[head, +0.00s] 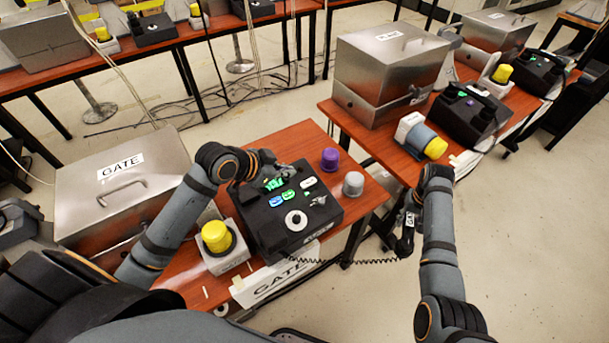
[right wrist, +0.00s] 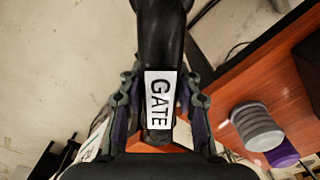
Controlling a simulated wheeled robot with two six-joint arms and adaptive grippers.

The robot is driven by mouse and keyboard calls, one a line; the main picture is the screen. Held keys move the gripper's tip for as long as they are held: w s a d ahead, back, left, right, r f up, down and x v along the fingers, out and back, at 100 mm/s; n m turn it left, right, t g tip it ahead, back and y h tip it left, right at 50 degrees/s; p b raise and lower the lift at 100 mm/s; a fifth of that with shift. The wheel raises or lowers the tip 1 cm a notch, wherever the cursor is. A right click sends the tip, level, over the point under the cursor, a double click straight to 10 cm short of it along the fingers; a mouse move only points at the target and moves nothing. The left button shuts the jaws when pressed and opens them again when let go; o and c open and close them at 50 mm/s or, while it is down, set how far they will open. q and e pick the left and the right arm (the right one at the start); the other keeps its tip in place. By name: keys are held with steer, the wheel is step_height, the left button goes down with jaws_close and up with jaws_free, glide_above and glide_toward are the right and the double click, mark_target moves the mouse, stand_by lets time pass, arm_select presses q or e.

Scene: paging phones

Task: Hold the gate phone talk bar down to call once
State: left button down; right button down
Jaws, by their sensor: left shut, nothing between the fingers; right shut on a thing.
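The black gate phone base (head: 300,225) sits on the wooden table, with lit green and blue buttons, a round white dial and a GATE sign at its front. My left gripper (head: 273,181) is shut and empty, low over the back left of the base near the lit buttons. I cannot tell whether it touches. My right gripper (head: 410,218) is shut on the black handset (head: 404,245), off the table's right side. In the right wrist view the handset (right wrist: 160,35) bears a GATE label between the fingers. I cannot single out the talk bar.
A coiled cord (head: 350,261) runs from the base to the handset. A steel GATE box (head: 115,190) is at left. Another phone (head: 470,112) is on the right table.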

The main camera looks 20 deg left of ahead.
steer(key=shift+w+f, duration=0.1)
arm_select(q)
glide_above(312, 181)
steer(key=s, duration=0.3)
steer(key=f, duration=0.7)
steer(key=shift+w+a+f, duration=0.15)
steer(key=shift+a, duration=0.25)
arm_select(e)
steer(key=shift+r, duration=0.2)
arm_select(q)
steer(key=f, duration=0.2)
steer(key=shift+a+f+p, duration=0.3)
arm_select(e)
steer(key=shift+r, duration=0.1)
arm_select(q)
steer(key=shift+a+f, duration=0.1)
steer(key=shift+f, duration=0.5)
arm_select(e)
steer(key=shift+r, duration=0.1)
